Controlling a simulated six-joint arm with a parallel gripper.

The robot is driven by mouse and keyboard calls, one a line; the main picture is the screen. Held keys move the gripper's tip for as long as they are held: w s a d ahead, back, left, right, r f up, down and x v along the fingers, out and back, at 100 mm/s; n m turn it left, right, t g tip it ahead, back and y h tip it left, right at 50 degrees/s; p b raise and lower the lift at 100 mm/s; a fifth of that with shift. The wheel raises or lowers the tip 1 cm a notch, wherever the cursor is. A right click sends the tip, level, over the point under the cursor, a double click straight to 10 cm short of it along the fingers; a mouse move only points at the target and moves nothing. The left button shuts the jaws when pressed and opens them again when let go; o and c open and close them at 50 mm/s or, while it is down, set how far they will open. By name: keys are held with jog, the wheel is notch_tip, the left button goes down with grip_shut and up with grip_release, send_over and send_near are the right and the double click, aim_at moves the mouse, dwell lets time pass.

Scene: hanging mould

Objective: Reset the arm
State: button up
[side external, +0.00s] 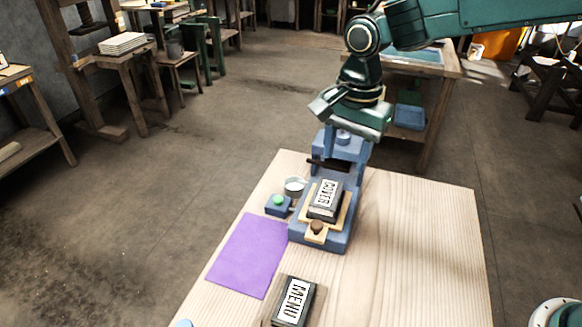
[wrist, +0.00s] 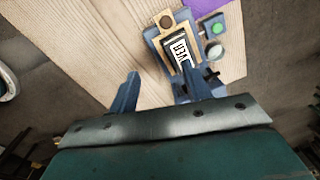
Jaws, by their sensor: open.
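My gripper (wrist: 162,84) is open and empty in the wrist view, its two blue fingers spread apart. In the side external view the end of my arm is above the back of the blue press (side external: 332,238), and the fingertips are hard to make out there. A dark block with a white face reading COVER (side external: 325,194) sits on the press, on a tan plate with a brown knob (side external: 317,227). It also shows beyond the fingers in the wrist view (wrist: 180,49), partly hidden by the right finger. A second dark block reading MENU (side external: 295,300) lies near the front of the table.
A blue box with a green button (side external: 278,203) and a round tin (side external: 294,186) stand left of the press. A purple sheet (side external: 247,256) lies on the wooden table (side external: 420,250). The table's right side is clear. Other benches stand behind.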

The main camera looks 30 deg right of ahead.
jog(key=s+d+r+n+t, duration=0.2)
jog(key=s+d+r+n, duration=0.25)
jog(key=s+d, duration=0.35)
jog(key=s+d+r+n+t, duration=0.1)
jog(key=s+d+r+n, duration=0.2)
jog(key=s+d+r, duration=0.4)
jog(key=s+d+f+n+t, duration=0.1)
jog(key=s+d+f+n, duration=0.1)
jog(key=s, duration=0.3)
jog(key=s+d+f+n+t, duration=0.1)
jog(key=s+d+n, duration=0.1)
jog(key=s, duration=0.3)
jog(key=shift+s+d+f, duration=0.15)
jog(key=shift+d+f, duration=0.15)
jog(key=shift+f, duration=0.1)
